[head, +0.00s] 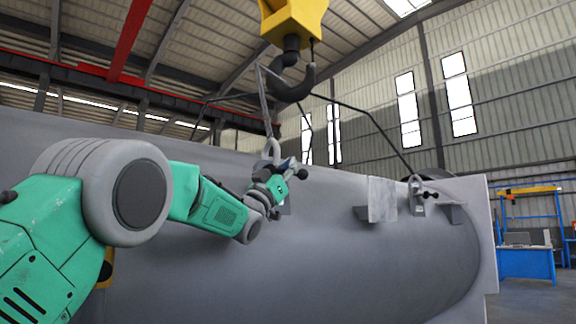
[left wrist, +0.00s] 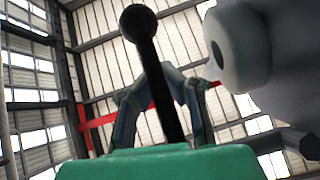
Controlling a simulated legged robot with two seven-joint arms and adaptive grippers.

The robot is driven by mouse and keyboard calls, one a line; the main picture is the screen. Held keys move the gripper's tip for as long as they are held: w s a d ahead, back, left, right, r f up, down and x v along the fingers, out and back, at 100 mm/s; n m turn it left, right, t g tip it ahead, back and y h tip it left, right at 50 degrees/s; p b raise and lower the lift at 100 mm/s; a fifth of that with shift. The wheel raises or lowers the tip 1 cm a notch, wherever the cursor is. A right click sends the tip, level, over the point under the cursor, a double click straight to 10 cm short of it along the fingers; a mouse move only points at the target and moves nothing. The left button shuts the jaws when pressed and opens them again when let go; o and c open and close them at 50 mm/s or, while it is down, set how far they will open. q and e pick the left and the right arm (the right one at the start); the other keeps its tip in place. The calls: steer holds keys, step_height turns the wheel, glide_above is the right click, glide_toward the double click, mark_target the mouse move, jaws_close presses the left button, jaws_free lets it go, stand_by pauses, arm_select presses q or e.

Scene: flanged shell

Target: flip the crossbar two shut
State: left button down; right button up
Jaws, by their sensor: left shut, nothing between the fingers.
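My left gripper (head: 290,166) is shut and empty in the head view, beside the near shackle (head: 273,148) on top of the grey shell (head: 330,245). The gripper covers the lower part of this shackle and any crossbar there. A second shackle (head: 415,184) farther right has a small bar with a dark knob (head: 434,194) sticking out sideways. In the left wrist view, a black ball-ended rod (left wrist: 138,22) stands in front of my gripper fingers; I cannot tell whether they touch. A blurred grey rounded part (left wrist: 238,50) is close at the right. No label shows which crossbar is two.
A yellow hoist block with a dark hook (head: 291,85) hangs above the shell, with sling lines running down towards the shackles. A flat plate (head: 382,199) stands up left of the far shackle. A blue workbench (head: 526,262) is at the far right.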

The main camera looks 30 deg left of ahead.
arm_select(q)
steer(key=shift+s+f, duration=0.1)
stand_by(0.5)
steer(key=shift+s+f, duration=0.1)
steer(key=shift+f, duration=0.1)
steer(key=v, duration=1.1)
steer(key=shift+f, duration=0.35)
steer(key=shift+s+a, duration=0.1)
steer(key=shift+s, duration=0.1)
